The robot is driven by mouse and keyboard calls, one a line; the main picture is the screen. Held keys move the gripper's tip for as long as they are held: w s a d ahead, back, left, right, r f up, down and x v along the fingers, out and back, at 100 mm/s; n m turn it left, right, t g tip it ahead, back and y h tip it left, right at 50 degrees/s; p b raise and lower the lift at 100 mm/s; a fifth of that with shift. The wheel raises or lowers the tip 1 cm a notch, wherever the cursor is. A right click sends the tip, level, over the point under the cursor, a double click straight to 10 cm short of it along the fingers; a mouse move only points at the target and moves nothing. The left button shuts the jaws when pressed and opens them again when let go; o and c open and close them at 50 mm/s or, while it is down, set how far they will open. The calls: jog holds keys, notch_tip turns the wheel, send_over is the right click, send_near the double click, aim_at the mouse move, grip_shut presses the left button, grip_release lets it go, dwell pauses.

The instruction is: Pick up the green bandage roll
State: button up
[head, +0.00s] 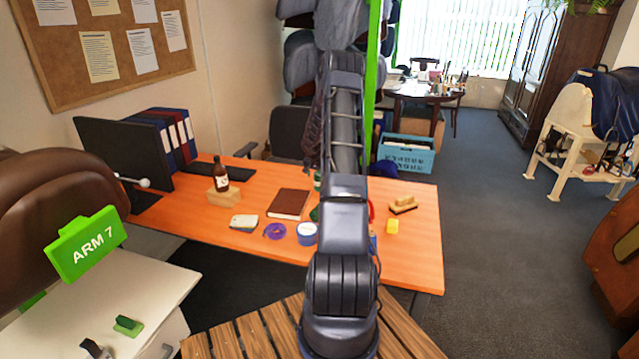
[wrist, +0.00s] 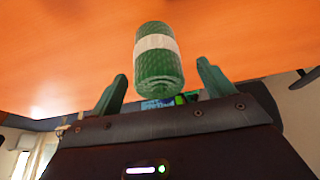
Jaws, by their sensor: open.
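The green bandage roll (wrist: 159,75) has a white band around its middle and shows in the wrist view against the orange desk top. My gripper (wrist: 161,70) is open, with one dark green finger on each side of the roll. A gap shows between the roll and each finger, so neither visibly touches it. I cannot tell how far the roll reaches in between the fingers. In the head view my arm stands in front of that part of the desk and hides the gripper; I cannot make out the roll for certain there.
The orange desk (head: 415,260) holds a brown book (head: 289,204), a purple roll (head: 275,231), a round blue-and-white item (head: 307,234), a brush (head: 403,205), a yellow block (head: 392,226) and a brown bottle (head: 220,175) on a wooden block. The desk's right end is clear.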

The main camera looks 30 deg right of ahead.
jog(key=shift+x, duration=1.95)
jog(key=shift+d, duration=0.15)
jog(key=c, duration=1.1)
jog(key=shift+r, duration=0.2)
